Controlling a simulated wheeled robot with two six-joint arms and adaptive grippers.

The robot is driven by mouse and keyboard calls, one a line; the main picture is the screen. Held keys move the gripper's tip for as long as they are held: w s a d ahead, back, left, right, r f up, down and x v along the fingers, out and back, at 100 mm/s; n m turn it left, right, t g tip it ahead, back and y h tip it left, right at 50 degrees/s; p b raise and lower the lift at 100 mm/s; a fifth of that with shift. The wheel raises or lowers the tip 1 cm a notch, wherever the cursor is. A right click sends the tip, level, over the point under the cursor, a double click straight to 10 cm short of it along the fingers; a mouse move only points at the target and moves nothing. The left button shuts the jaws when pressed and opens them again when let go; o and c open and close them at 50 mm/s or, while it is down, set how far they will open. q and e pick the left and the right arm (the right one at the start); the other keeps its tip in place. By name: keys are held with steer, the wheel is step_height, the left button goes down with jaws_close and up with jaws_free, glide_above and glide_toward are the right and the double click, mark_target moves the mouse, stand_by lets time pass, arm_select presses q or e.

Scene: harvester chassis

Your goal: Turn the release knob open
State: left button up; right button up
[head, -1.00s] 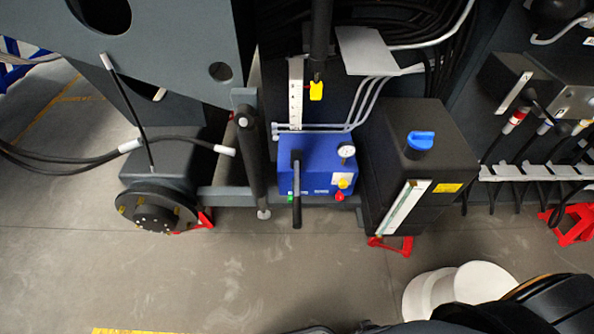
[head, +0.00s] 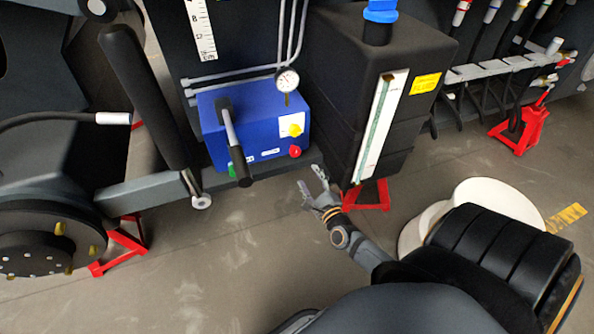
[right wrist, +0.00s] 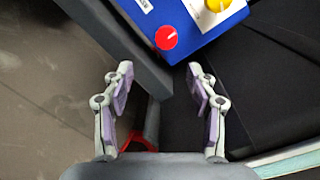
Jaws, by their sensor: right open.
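A blue pump box (head: 240,125) has a red knob (head: 295,151), a yellow knob (head: 296,130) on a pale plate and a green part (head: 232,170). No readable label shows which is the release knob. In the right wrist view the red knob (right wrist: 166,37) has a white mark and lies just ahead of the fingers; the yellow knob (right wrist: 217,4) is cut by the top edge. My right gripper (head: 312,182) is open and empty, below and slightly right of the red knob, apart from it. Its spread fingers also show in the right wrist view (right wrist: 159,72). My left gripper is out of view.
A black lever (head: 237,160) stands out in front of the box, and a gauge (head: 287,80) sits on top. A black tank (head: 340,75) with a blue cap is close on the right. A grey beam (head: 150,188) runs below the box. Open floor lies in front.

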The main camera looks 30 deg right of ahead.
mark_target(296, 154)
steer(key=shift+m, duration=0.5)
steer(key=w, duration=0.3)
steer(key=w+d+b, duration=0.1)
steer(key=w, duration=0.5)
steer(key=shift+w+d+r, duration=0.25)
steer(key=shift+d+r, duration=0.15)
steer(key=shift+w+d, duration=0.1)
steer(key=shift+w, duration=0.45)
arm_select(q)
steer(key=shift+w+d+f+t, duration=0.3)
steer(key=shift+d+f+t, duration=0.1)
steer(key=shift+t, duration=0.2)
arm_select(e)
steer(key=c, duration=1.1)
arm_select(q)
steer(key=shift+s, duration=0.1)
arm_select(e)
steer(key=shift+c, duration=0.3)
